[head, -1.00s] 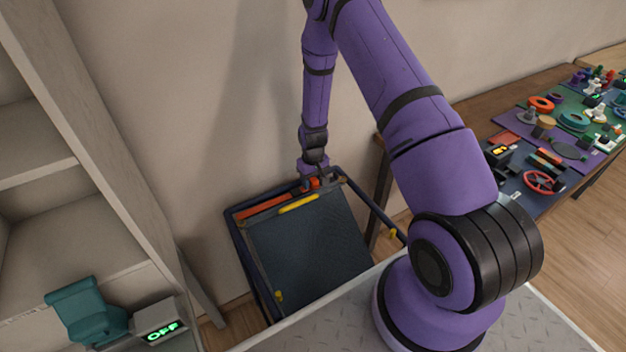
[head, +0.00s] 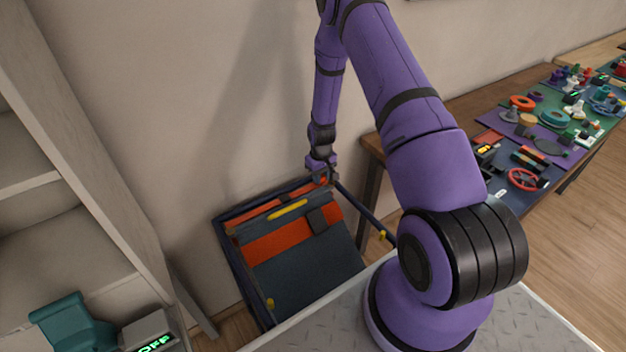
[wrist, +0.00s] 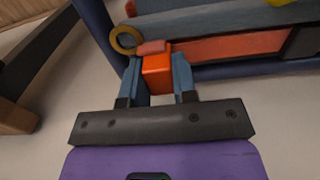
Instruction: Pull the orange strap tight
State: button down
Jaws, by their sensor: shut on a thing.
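The orange strap (head: 288,238) lies as a band across the front of a dark blue panel (head: 300,280), with a dark square buckle (head: 318,220) near its right part. More orange shows along the panel's top edge. My gripper (head: 323,178) is at the top right corner of the panel. In the wrist view my gripper (wrist: 158,82) has its two blue-grey fingers shut on an orange block-like end (wrist: 157,72). A brass ring (wrist: 126,40) sits just left of that end. Whether the held end joins the band is hidden.
A yellow bar (head: 288,210) and yellow knobs (head: 382,236) are on the panel and its frame. A shelf (head: 85,190) stands left, with a teal object and an OFF display (head: 155,344). A table of small parts (head: 520,150) stands right. The wall is close behind.

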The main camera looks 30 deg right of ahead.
jog(key=c, duration=0.9)
grip_release()
notch_tip(320, 180, up, 11)
